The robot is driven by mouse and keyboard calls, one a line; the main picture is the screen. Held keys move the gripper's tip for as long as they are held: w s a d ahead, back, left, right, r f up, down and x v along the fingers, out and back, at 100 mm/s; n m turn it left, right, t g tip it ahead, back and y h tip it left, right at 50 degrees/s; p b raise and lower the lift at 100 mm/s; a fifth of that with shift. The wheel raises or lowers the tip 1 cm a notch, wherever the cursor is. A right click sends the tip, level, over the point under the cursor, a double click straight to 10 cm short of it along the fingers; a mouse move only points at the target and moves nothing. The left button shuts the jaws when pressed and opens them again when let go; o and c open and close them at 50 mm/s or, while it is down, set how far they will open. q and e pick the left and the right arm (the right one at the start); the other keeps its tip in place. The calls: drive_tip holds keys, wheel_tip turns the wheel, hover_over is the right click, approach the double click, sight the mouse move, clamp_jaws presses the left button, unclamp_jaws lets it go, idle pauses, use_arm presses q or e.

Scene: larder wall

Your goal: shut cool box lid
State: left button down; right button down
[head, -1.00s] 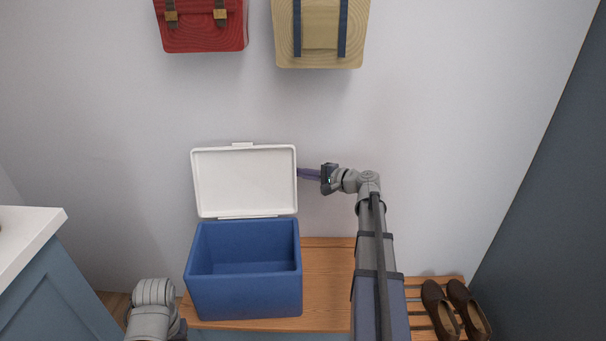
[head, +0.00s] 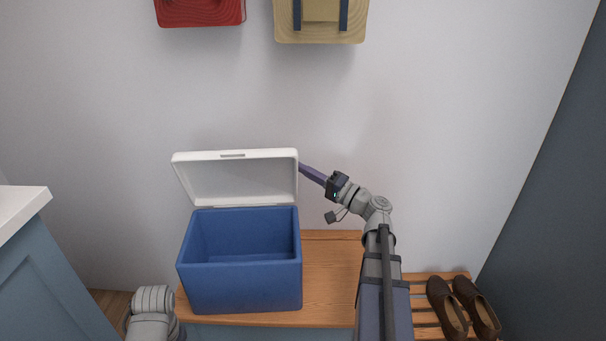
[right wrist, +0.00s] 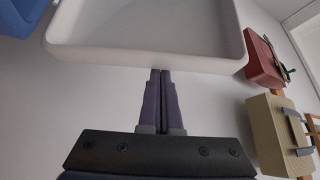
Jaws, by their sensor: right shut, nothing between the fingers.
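The blue cool box (head: 240,290) stands on a wooden bench top, its inside open to view and looking empty. My left gripper is not in view; only part of my left arm shows at the bottom left.
The wooden bench (head: 330,285) has free room right of the box. Brown shoes (head: 447,305) rest on a slatted rack at the right. A red bag (head: 199,10) and a tan bag (head: 320,22) hang on the wall above. A white-topped blue cabinet (head: 40,270) stands at the left.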

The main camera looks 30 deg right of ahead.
drive_tip(key=s+a+f+n+y+b, duration=0.5)
drive_tip(key=s+f+n+b, duration=0.5)
drive_tip(key=b, duration=0.6)
drive_tip(key=shift+f+n+y+b, duration=0.25)
drive_tip(key=shift+n+y+b, duration=0.05)
drive_tip(key=shift+y, duration=0.7)
drive_tip(key=shift+s+a+f, duration=0.1)
